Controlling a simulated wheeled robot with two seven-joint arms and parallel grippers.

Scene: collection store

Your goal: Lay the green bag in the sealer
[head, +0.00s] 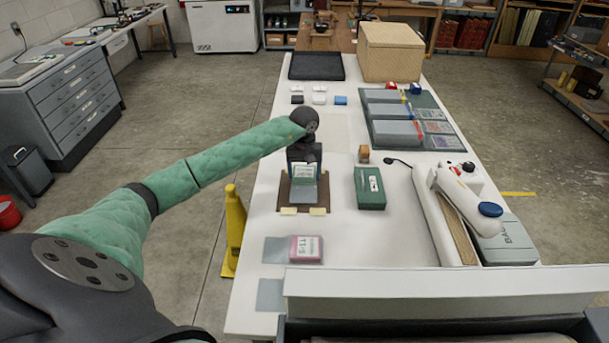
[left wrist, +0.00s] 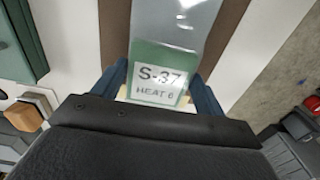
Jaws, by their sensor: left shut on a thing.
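The green bag (head: 304,190) lies over a brown mat near the middle of the white table. Its clear end points toward me, and its label, S-37 HEAT 6, shows in the left wrist view (left wrist: 160,85). My left gripper (head: 305,160) points down and is shut on the bag's green, labelled end, with blue fingers (left wrist: 160,92) on both sides. I cannot tell whether the bag is lifted off the mat. The sealer (head: 435,210), long and white with a raised arm and blue knob, stands to the right. My right gripper is not in view.
A green box (head: 369,188) and a small wooden block (head: 364,154) stand between bag and sealer. A pink-labelled bag (head: 306,249) lies nearer me. A grey tray of packets (head: 440,105) and a cardboard box (head: 391,50) stand farther back. A yellow stand (head: 235,225) is beside the table.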

